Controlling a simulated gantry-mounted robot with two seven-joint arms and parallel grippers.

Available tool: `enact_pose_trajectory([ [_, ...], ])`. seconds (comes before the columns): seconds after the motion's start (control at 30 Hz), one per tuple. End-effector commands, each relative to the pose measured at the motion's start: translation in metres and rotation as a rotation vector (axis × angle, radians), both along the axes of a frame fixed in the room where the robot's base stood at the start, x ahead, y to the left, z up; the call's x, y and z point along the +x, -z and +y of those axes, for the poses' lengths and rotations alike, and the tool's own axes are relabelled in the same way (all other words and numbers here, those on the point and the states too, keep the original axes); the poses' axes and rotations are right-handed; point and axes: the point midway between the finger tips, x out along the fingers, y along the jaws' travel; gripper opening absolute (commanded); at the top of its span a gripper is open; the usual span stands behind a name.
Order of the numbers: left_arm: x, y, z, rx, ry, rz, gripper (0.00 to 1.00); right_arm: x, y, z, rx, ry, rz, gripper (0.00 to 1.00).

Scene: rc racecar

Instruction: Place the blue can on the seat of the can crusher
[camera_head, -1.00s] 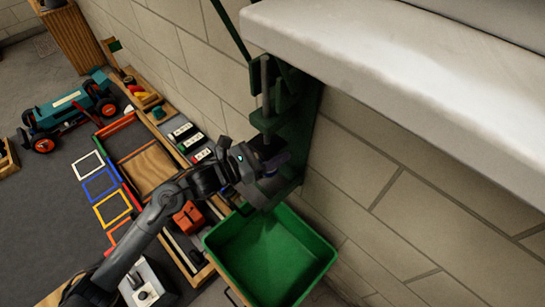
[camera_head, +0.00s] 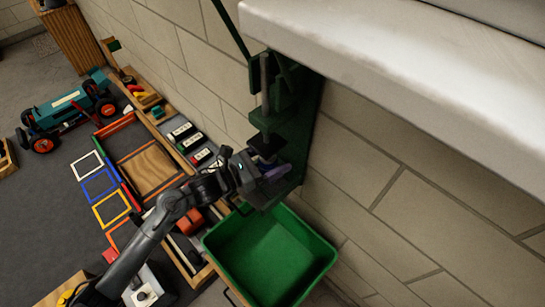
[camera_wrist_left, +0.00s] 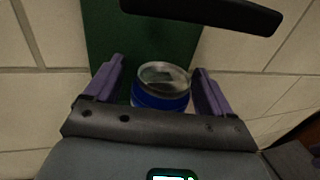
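The green can crusher (camera_head: 292,125) is mounted on the block wall, with a dark pressing part above its lower end. My left gripper (camera_head: 274,172), with purple fingers, is at the crusher's lower part, just below the pressing part. In the left wrist view the blue can (camera_wrist_left: 161,98), with a silver top, stands between the two fingers. A narrow gap shows at its left side; the right finger is very close to it or touching. The crusher's green back plate (camera_wrist_left: 105,35) is behind the can. The seat and the can's base are hidden. My right gripper is not in view.
A green bin (camera_head: 270,255) is below the crusher. A pale ledge (camera_head: 400,65) juts out at upper right. A wooden tray of parts (camera_head: 150,165) and a teal racecar (camera_head: 68,112) are to the left. A dark bar (camera_wrist_left: 205,12) crosses above the can.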

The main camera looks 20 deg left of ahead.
Motion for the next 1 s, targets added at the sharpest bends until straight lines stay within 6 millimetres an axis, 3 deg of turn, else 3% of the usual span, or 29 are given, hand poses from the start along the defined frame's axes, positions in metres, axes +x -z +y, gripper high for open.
enact_pose_trajectory([
  [0.37,-0.002,-0.003,0.002,0.000,-0.001,0.001,0.83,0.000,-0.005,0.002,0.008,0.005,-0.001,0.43],
  [1.0,-0.081,-0.001,0.066,0.001,0.000,0.003,0.83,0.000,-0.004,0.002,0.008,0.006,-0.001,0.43],
])
